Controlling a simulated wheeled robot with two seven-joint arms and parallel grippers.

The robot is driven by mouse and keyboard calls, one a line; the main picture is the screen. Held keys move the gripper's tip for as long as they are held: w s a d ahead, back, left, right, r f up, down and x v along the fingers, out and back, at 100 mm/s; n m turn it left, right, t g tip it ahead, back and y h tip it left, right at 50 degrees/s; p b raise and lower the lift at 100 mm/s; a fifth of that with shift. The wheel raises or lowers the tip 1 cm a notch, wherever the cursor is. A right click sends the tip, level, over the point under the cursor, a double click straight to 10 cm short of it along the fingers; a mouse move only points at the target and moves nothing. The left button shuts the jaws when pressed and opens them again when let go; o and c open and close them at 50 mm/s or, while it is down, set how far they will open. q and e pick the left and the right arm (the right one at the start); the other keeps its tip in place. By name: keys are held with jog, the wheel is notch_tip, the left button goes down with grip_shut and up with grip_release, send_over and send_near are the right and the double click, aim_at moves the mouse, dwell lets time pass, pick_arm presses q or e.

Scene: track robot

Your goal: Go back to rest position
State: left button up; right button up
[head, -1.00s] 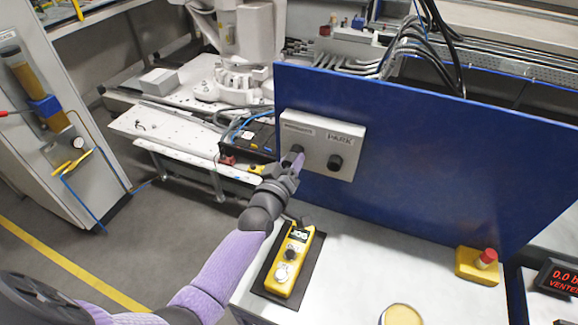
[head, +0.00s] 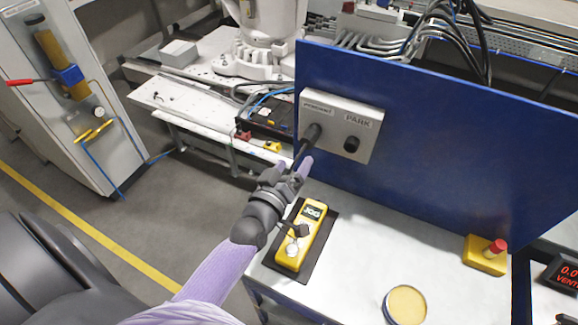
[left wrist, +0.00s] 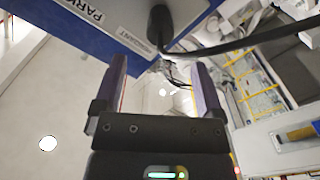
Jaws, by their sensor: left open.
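My left gripper (head: 301,166) is in front of the blue panel (head: 440,150), just below and in front of the left black knob (head: 313,132) on the grey control box (head: 365,122). In the left wrist view my left gripper (left wrist: 160,75) has its two purple fingers apart with nothing between them. A black knob or plug (left wrist: 160,22) is beyond the fingertips there. The right gripper is not in view.
A yellow handheld JOG unit (head: 303,238) lies on a black mat on the white table (head: 400,250). A round yellow-topped tin (head: 405,304) and a yellow box with a red button (head: 486,252) stand further right. Grey floor is free at the left.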

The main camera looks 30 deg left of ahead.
pick_arm(q)
jog(key=shift+s, duration=0.95)
